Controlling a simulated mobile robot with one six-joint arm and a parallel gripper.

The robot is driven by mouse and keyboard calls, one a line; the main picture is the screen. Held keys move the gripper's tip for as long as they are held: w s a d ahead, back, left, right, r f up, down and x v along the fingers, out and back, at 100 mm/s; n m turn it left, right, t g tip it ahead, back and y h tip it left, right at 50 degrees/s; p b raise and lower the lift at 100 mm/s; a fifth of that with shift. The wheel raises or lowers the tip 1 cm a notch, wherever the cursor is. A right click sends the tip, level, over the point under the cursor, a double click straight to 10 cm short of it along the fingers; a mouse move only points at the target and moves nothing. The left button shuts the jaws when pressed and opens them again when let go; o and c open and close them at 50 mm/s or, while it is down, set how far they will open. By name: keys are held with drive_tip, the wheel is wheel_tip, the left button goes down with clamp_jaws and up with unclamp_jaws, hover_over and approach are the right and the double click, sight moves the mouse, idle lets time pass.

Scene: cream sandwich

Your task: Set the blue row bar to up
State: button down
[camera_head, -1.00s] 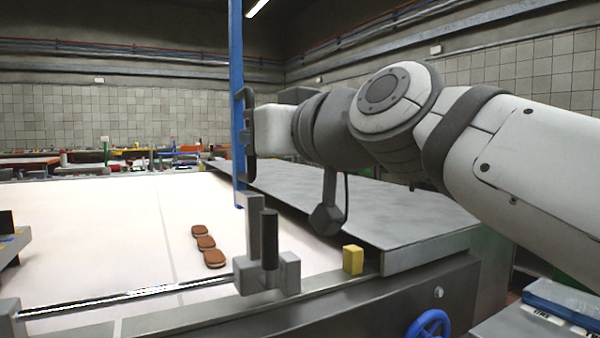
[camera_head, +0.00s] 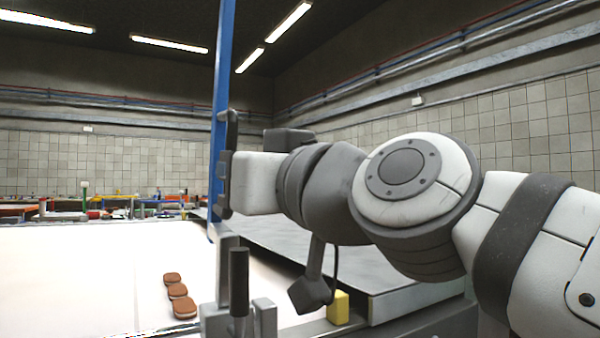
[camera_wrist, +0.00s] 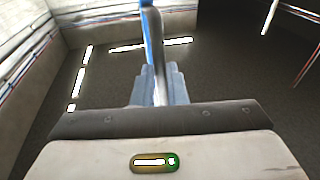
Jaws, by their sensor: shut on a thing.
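The blue row bar (camera_head: 223,75) stands nearly upright in the head view, leaning slightly. It runs from the top edge of the picture down to the near-right side of the white belt. My gripper (camera_head: 228,165) is shut on the bar, seen from the side. In the wrist view the blue bar (camera_wrist: 147,20) rises between the grey fingers (camera_wrist: 158,88). The bar's top is cut off, and its lower end is partly hidden near the grey bracket (camera_head: 225,280).
Several brown biscuits (camera_head: 178,291) lie on the white belt (camera_head: 80,270). A dark upright handle (camera_head: 239,280) and a yellow block (camera_head: 339,307) stand at the near edge. A grey metal plate (camera_head: 270,238) lies behind my arm. The space above the belt is clear.

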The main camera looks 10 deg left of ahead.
sight(226, 111)
drive_tip(key=c, duration=1.5)
unclamp_jaws()
drive_tip(key=shift+o, duration=0.2)
wheel_tip(226, 111, up, 10)
drive_tip(key=p, duration=0.6)
drive_tip(key=shift+p, duration=0.3)
